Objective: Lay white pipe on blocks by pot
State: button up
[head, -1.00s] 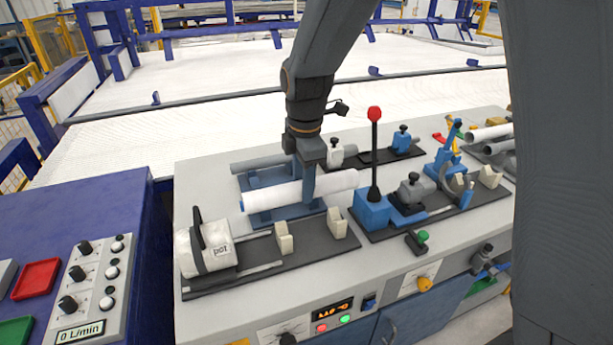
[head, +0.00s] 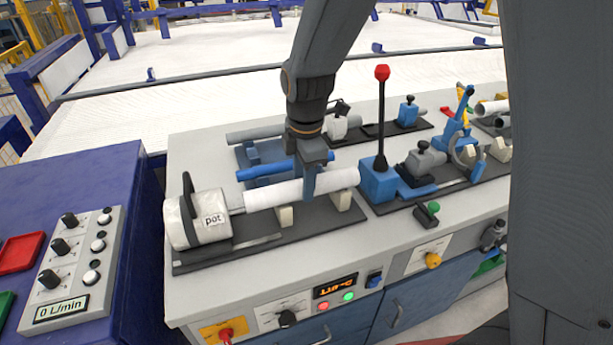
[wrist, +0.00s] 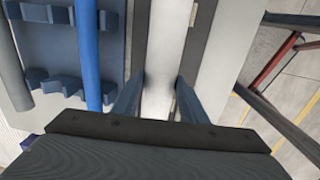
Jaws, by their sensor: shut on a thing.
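The white pipe (head: 268,194) lies level over the two cream blocks, left (head: 286,217) and right (head: 342,200), on the dark base plate. I cannot tell whether it touches them. In the wrist view the white pipe (wrist: 168,45) runs between the two fingers (wrist: 155,98). The block tops are partly hidden by the pipe.
Behind is a blue rack (head: 247,155) with a blue pipe (head: 275,170) and a grey pipe (head: 258,133). A red-knobbed lever (head: 381,120) stands just right of the white pipe. A blue control console (head: 90,185) is at left.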

jog(key=shift+f, duration=0.1)
jog(key=o, duration=1.2)
